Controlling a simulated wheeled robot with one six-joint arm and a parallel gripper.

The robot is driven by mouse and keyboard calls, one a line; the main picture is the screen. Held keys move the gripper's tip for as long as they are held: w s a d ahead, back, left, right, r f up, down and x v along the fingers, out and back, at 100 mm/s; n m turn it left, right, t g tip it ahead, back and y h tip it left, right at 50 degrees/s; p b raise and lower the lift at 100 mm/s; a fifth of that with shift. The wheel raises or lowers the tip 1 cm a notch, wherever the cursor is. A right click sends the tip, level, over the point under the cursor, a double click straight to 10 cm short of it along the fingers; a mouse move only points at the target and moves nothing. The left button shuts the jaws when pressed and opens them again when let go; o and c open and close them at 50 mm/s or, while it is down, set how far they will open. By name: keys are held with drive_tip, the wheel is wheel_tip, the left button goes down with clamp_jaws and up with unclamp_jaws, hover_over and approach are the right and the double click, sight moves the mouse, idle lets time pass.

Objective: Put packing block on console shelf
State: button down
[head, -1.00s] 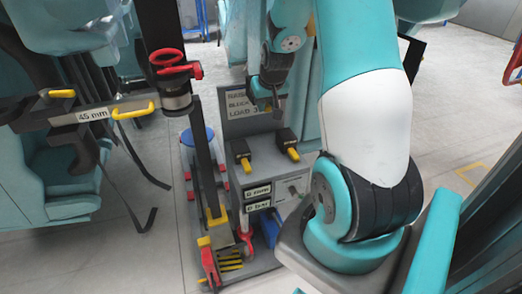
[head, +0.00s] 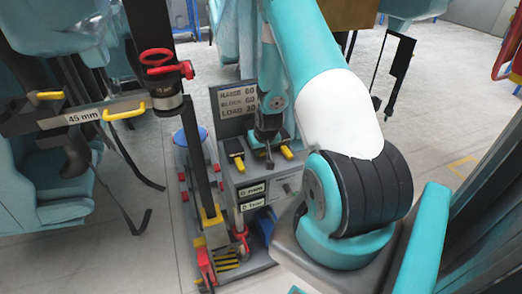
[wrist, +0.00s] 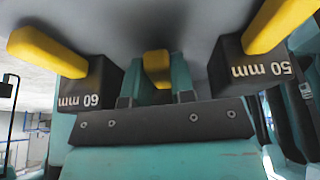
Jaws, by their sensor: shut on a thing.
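In the wrist view, my gripper (wrist: 156,90) is shut on a packing block (wrist: 157,68). Only its yellow handle shows clearly; its body and any label are hidden. Two dark blocks with yellow handles flank it: one marked 60 mm (wrist: 90,84) at left and one marked 50 mm (wrist: 228,72) at right, both appearing upside down. In the head view, my gripper (head: 269,142) is low over the console shelf (head: 228,176), between two yellow-handled blocks, at left (head: 235,150) and right (head: 286,153). Whether the held block touches the shelf cannot be told.
A lettered panel (head: 236,102) stands behind the shelf. A dark post (head: 197,150) with red and yellow fittings rises just left of the console. A bar marked 45 mm (head: 84,116) is farther left. Open floor (head: 440,110) lies to the right.

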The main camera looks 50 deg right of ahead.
drive_tip(key=shift+w+f, duration=0.1)
drive_tip(key=shift+f, duration=0.25)
drive_tip(key=shift+f, duration=0.1)
drive_tip(key=c, duration=1)
unclamp_jaws()
drive_tip(key=shift+f, duration=0.1)
drive_tip(key=shift+o, duration=0.2)
drive_tip(key=v, duration=1.2)
drive_tip(key=w+a+r+n+y, duration=0.15)
drive_tip(key=a+r, duration=0.25)
drive_tip(key=a, duration=0.4)
drive_tip(key=a+r+n+y, duration=0.25)
drive_tip(key=a+r, duration=0.25)
drive_tip(key=a, duration=0.3)
drive_tip(key=a+r+n+y, duration=0.15)
drive_tip(key=a+r, duration=0.25)
drive_tip(key=a, duration=0.4)
drive_tip(key=s+a+r+n+g, duration=0.2)
drive_tip(key=s+a+r+n, duration=0.2)
drive_tip(key=s+a, duration=0.3)
drive_tip(key=s+a+r+n+g+y, duration=0.1)
drive_tip(key=s+a+r+n, duration=0.3)
drive_tip(key=s+a, duration=0.3)
drive_tip(key=shift+s+r+g, duration=0.15)
drive_tip(key=shift+s+g, duration=0.25)
drive_tip(key=shift+s, duration=0.55)
